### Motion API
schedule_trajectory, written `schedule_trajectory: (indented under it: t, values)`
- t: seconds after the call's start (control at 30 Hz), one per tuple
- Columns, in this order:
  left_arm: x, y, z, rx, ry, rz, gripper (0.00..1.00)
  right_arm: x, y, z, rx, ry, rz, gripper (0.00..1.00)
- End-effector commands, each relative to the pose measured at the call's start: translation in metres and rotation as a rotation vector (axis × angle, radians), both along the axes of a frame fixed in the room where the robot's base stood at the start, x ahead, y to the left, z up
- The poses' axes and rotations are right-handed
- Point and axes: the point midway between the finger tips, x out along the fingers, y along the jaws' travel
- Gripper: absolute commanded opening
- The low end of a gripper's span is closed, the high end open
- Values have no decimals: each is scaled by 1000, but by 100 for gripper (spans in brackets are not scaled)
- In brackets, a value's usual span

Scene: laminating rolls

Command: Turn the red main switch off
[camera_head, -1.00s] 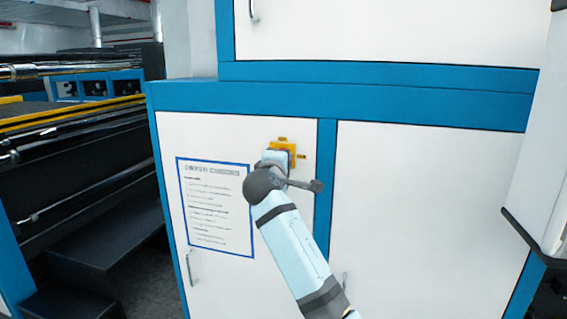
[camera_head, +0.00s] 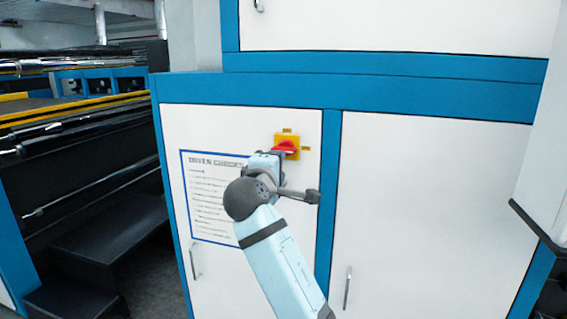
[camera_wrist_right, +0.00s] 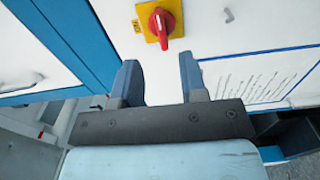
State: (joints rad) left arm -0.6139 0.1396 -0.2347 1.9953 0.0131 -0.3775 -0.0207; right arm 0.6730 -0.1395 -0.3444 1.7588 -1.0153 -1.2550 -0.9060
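The red main switch (camera_head: 286,147) is a rotary knob on a yellow plate (camera_head: 295,153), on the upper right of the left white cabinet door. In the head view its handle lies roughly level. In the right wrist view the red knob (camera_wrist_right: 161,22) is just beyond the fingertips, with its yellow plate (camera_wrist_right: 148,32) behind it. My right gripper (camera_wrist_right: 159,62) is open and empty, its two fingers apart. In the head view my right gripper (camera_head: 268,161) is just below and left of the switch and partly hides its lower left. My left gripper is not seen.
A notice sheet (camera_head: 213,210) with a blue border is on the same door, left of my arm. Metal door handles (camera_head: 347,287) stick out lower down. Dark rollers and steps (camera_head: 105,245) stand at the left. A white panel (camera_head: 540,150) juts in at the right.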

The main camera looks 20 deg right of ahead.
Motion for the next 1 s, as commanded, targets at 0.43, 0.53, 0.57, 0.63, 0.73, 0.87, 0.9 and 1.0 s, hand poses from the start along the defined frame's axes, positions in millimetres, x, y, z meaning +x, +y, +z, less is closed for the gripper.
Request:
schedule_trajectory:
  t: [0.43, 0.53, 0.57, 0.63, 0.73, 0.87, 0.9, 1.0]
  values:
    - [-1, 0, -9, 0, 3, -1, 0, -37, 25, 0, 0, 0, -1, 39]
    - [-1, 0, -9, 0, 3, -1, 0, -37, 25, 0, -1, 1, -1, 39]
    - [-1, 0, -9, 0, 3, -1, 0, -37, 25, 1, -1, 1, -1, 39]
    - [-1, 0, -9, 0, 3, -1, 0, -37, 25, 0, -1, 1, -1, 39]
    - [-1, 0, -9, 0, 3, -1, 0, -36, 24, -8, 8, 6, 10, 39]
    - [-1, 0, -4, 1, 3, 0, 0, -33, 21, -55, 62, 36, 74, 39]
    - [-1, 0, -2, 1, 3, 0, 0, -33, 20, -79, 94, 50, 105, 39]
    - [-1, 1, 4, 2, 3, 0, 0, -42, 18, -147, 210, 88, 195, 39]
